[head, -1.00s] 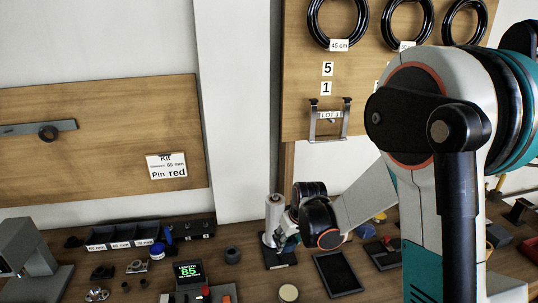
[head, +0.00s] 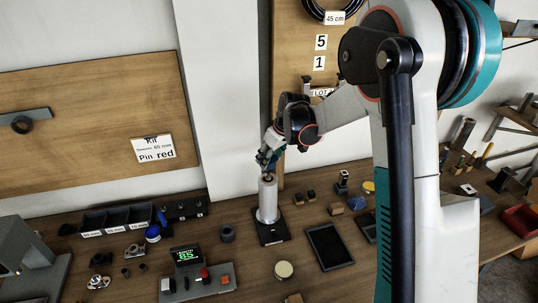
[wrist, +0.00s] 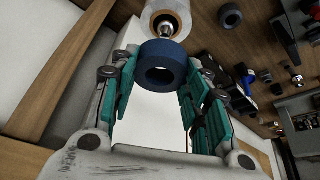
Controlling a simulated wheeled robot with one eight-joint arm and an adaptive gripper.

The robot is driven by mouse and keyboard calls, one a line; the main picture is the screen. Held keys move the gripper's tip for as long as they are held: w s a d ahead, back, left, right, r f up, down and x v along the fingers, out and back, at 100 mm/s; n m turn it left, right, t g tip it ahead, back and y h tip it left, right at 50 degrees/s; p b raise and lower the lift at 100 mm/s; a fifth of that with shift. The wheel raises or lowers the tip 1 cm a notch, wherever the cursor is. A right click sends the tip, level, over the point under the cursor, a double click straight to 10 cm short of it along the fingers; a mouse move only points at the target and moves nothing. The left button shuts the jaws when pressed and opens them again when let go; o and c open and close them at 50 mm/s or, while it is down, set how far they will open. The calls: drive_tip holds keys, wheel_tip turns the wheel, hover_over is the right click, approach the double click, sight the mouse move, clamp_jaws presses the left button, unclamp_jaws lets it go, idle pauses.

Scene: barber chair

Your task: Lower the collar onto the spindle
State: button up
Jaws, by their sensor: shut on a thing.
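The spindle is a pale upright cylinder (head: 267,200) on a dark square base on the bench. In the wrist view its round top with a metal tip (wrist: 167,30) shows beyond the collar. My gripper (head: 268,160) is directly above the spindle, pointing down. Its teal fingers (wrist: 160,85) are shut on a dark blue ring, the collar (wrist: 160,68). The collar's hole faces the wrist camera, and its far edge overlaps the spindle's top in that view. I cannot tell whether collar and spindle touch. In the head view the collar is too small to make out clearly.
A dark tray (head: 330,247) lies right of the spindle base. A grey ring (head: 227,232) stands to its left, near a control box with a green display (head: 187,256). Black bins (head: 117,218) are further left. A round tin (head: 284,270) is in front.

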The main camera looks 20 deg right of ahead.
sight(268, 173)
drive_tip(key=shift+f+b, duration=2.05)
drive_tip(key=shift+f, duration=1.55)
drive_tip(key=o, duration=1.1)
drive_tip(key=v, duration=1.2)
drive_tip(key=shift+s, duration=0.1)
